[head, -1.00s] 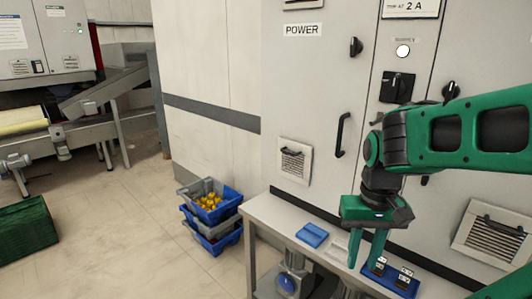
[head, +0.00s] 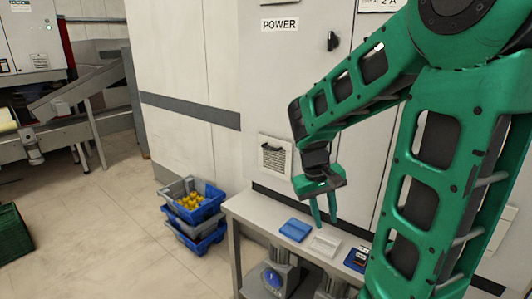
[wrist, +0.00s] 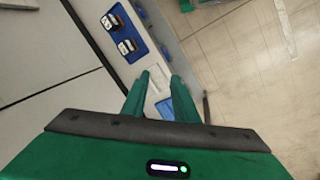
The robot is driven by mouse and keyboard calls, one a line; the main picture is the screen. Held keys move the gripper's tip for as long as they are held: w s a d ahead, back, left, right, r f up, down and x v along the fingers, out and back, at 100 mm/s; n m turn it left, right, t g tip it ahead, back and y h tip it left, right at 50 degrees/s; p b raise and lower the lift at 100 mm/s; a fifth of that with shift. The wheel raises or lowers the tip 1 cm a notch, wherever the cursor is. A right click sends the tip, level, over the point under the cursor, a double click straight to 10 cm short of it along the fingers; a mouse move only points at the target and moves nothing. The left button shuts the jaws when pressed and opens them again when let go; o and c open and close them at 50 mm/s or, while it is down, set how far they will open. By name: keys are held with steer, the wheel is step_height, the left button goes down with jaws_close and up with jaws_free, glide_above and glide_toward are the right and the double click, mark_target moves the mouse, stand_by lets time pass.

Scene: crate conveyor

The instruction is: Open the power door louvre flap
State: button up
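The POWER label (head: 280,25) is higher on the same door. My gripper (head: 325,222) hangs fingers down above the bench, to the right of the flap and apart from it. In the wrist view its two green fingers (wrist: 160,78) have a gap between them with nothing held. The flap cannot be made out in the wrist view.
A bench (head: 246,207) stands under the flap, bearing a blue tray (head: 296,229), a pale tray (head: 325,243) and a blue holder (head: 355,260) with dark pieces. Stacked blue crates (head: 193,214) stand on the floor to its left.

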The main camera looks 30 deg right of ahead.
steer(key=w+a+r+n+t+h, duration=0.1)
steer(key=w+r+n+h, duration=0.2)
steer(key=w, duration=0.8)
steer(key=w+r+n+t+h, duration=0.1)
steer(key=w+n+t+h, duration=0.1)
steer(key=w+h, duration=0.6)
steer(key=w+a+r+n+t, duration=0.3)
steer(key=w+a+r, duration=0.35)
steer(key=w, duration=0.25)
steer(key=x, duration=1)
steer(key=shift+w+h, duration=0.2)
steer(key=shift+h, duration=0.2)
steer(key=shift+a, duration=0.1)
steer(key=shift+c, duration=0.4)
jaws_close()
steer(key=shift+f, duration=0.1)
steer(key=shift+f, duration=0.1)
